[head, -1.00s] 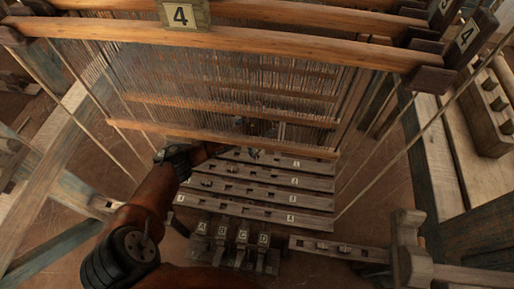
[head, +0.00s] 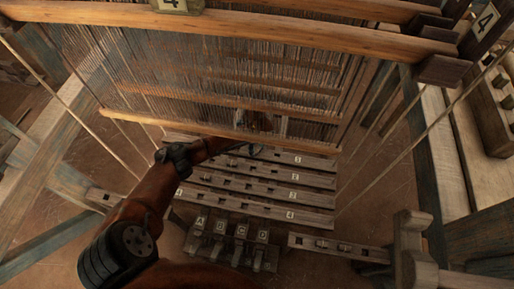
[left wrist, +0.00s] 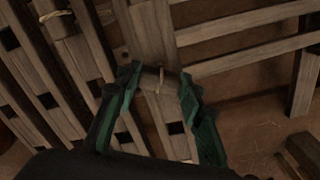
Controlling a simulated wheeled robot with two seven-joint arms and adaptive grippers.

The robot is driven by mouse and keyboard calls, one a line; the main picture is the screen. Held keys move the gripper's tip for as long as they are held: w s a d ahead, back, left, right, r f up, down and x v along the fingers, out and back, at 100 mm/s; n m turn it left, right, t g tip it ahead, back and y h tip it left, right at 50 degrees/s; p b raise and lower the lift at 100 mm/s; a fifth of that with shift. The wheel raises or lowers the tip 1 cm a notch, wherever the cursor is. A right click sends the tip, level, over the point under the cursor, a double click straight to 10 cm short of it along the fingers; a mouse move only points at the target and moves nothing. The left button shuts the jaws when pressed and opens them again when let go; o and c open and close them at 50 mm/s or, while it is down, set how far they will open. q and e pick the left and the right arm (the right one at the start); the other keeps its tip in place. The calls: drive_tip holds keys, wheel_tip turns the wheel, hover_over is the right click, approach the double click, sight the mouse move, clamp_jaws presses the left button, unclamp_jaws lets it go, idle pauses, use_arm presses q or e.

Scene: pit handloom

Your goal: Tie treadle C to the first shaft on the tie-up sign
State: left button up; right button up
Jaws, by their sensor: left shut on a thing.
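My left gripper (head: 256,150) reaches over the farthest of the numbered slotted bars, bar 1 (head: 276,155), below the hanging warp threads. In the left wrist view its green fingers (left wrist: 158,80) are shut on a small wooden toggle (left wrist: 152,75) with a pale cord loop, close above a slotted bar (left wrist: 172,125). Whether the toggle touches the bar cannot be told. Treadle C (head: 240,236) stands between treadles B (head: 219,231) and D (head: 261,240) at the lower middle, with nothing gripping it. No tie-up sign can be made out. My right gripper is out of view.
Bars 2 (head: 265,172), 3 (head: 262,188) and 4 (head: 255,207) lie nearer, parallel to bar 1. Another corded toggle (left wrist: 57,17) sits on a neighbouring bar. The shaft frame (head: 300,37) crosses above my arm. Slanting cords flank both sides.

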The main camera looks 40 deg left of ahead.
sight(256, 149)
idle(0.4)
use_arm(q)
drive_tip(key=o, duration=1.1)
wheel_tip(256, 149, up, 12)
